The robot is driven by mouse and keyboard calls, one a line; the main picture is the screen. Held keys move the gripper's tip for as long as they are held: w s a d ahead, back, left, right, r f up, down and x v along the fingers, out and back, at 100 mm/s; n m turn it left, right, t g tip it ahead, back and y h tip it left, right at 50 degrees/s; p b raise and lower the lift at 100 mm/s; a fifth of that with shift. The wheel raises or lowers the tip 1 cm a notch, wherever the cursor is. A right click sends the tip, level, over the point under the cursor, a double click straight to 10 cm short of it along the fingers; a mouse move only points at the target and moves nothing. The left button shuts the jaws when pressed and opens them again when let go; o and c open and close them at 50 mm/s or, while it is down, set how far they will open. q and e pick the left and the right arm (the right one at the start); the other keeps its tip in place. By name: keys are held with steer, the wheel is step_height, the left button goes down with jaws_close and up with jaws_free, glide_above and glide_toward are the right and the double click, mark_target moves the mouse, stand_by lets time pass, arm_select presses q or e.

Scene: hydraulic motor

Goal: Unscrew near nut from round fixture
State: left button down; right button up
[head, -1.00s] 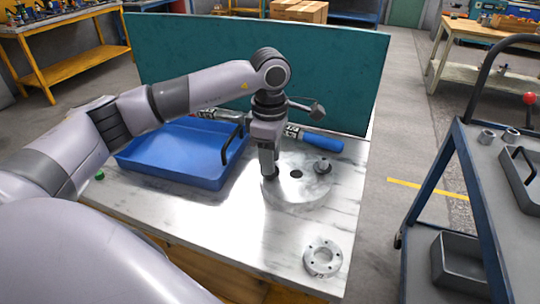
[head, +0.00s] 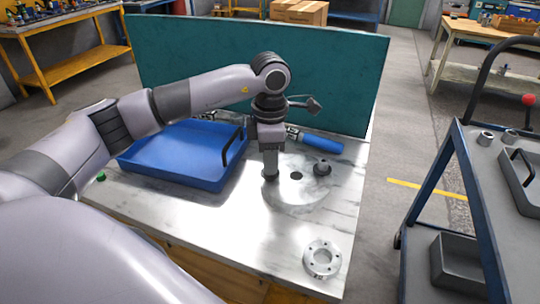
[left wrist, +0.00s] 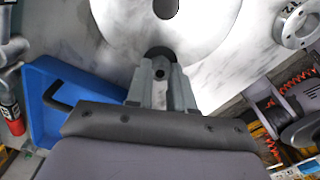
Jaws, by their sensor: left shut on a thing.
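The round fixture (head: 299,197) is a flat pale metal disc on the marble-topped table, with a dark hole in its middle. It also shows at the top of the left wrist view (left wrist: 205,35). The far nut (head: 322,168) stands on the disc's right side. My left gripper (head: 271,176) points straight down at the disc's left side and is shut on the near nut (left wrist: 160,54), which is mostly hidden between the fingers. Whether the nut still touches the disc I cannot tell. My right gripper is not in view.
A blue tray (head: 190,180) lies left of the disc. A blue-handled tool (head: 322,144) lies behind it. A loose metal ring (head: 322,258) lies at the table's front right. A green panel (head: 200,50) closes the back. A blue cart (head: 480,190) stands to the right.

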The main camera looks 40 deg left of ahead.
arm_select(q)
steer(key=shift+n, duration=0.8)
steer(key=n+p, duration=0.1)
steer(key=n, duration=0.3)
steer(key=c, duration=1.2)
jaws_free()
steer(key=shift+r, duration=0.1)
